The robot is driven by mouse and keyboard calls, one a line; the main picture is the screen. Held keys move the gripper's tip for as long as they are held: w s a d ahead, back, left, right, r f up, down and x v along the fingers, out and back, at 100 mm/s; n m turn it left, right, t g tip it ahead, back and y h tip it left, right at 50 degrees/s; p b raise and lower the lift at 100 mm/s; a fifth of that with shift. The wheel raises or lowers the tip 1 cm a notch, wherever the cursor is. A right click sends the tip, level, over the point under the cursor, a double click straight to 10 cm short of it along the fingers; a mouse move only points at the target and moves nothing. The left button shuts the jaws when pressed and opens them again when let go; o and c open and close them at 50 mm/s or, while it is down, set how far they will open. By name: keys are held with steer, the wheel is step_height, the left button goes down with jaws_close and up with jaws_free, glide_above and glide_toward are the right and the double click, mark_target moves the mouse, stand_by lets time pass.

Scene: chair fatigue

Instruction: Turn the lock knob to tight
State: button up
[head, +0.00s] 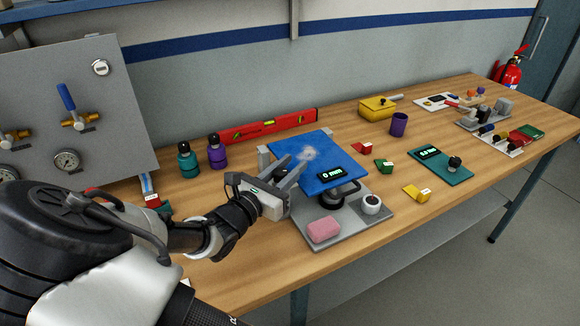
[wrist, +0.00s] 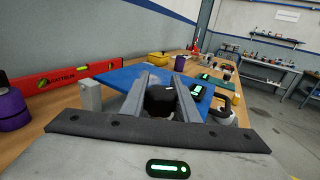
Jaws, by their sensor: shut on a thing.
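A blue tilted plate (head: 325,158) with a display reading 0 mm (head: 338,175) stands over a grey base (head: 345,225). My gripper (head: 290,178) is at the plate's left side, its fingers lying close to its edge. In the wrist view my gripper (wrist: 166,78) is shut on a dark round knob (wrist: 160,98) between its two fingers. It appears to be the lock knob. In the head view that knob is hidden behind the fingers. Any tight or loose marking is not readable.
On the base are a pink block (head: 324,229) and a white cup with dark contents (head: 371,204). Purple (head: 217,152) and teal (head: 187,160) bottles and a red spirit level (head: 265,126) stand behind. Small red, green and yellow blocks lie to the right.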

steer(key=shift+r+p, duration=0.1)
steer(key=shift+p, duration=0.2)
steer(key=shift+s+d+m+g+h+p, duration=0.2)
steer(key=shift+s+m+g+h, duration=0.65)
steer(key=shift+m+g, duration=1.65)
steer(key=shift+s+d+m+g+h+p, duration=0.15)
steer(key=shift+s+d+m+g+h, duration=0.2)
steer(key=shift+m+g+h, duration=2.05)
steer(key=shift+s+d+m+g+y+p, duration=0.15)
steer(key=shift+s+m+g, duration=0.85)
steer(key=shift+g, duration=2.8)
steer(key=shift+w+m, duration=0.25)
steer(key=shift+m, duration=0.15)
steer(key=o, duration=1.1)
steer(key=shift+c, duration=0.2)
steer(key=shift+a, duration=0.1)
